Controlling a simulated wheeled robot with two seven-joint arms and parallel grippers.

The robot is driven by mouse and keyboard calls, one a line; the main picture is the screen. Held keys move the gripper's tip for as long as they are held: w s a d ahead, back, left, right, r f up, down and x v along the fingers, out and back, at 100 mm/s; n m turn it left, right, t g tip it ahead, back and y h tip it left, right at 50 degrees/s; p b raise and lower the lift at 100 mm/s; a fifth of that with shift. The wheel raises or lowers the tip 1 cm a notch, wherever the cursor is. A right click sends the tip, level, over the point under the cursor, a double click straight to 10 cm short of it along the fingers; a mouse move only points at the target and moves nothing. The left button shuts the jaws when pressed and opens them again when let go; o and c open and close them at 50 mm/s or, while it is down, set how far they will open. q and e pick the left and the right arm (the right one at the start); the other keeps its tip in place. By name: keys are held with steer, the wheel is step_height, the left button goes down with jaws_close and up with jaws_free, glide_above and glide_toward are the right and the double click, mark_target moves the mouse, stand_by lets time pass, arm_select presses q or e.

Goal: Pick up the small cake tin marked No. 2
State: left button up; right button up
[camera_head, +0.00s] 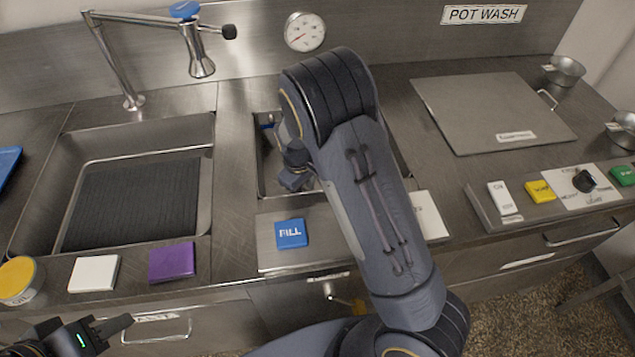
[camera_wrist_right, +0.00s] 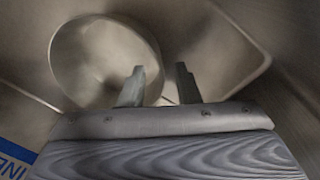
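In the right wrist view a round, open metal tin (camera_wrist_right: 95,62) lies low in a steel basin, left of centre. No number shows on it, so I cannot tell whether it is No. 2. My right gripper (camera_wrist_right: 160,84) is open and empty. In the picture its left finger overlaps the tin's right rim and its right finger is outside it; contact cannot be told. In the head view my right arm reaches into the middle sink (camera_head: 266,160) and hides most of it. My left gripper (camera_head: 118,325) is at the lower left, cut by the frame edge, its opening unclear.
The left sink (camera_head: 40,190) has a dark ribbed mat. A tap (camera_head: 200,62) stands behind. White (camera_head: 94,273), purple (camera_head: 172,262) and blue FILL (camera_head: 291,233) buttons line the front. A steel lid (camera_head: 480,105) and two metal pots (camera_head: 564,70) (camera_head: 626,128) are at right.

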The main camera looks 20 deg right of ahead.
jaws_close()
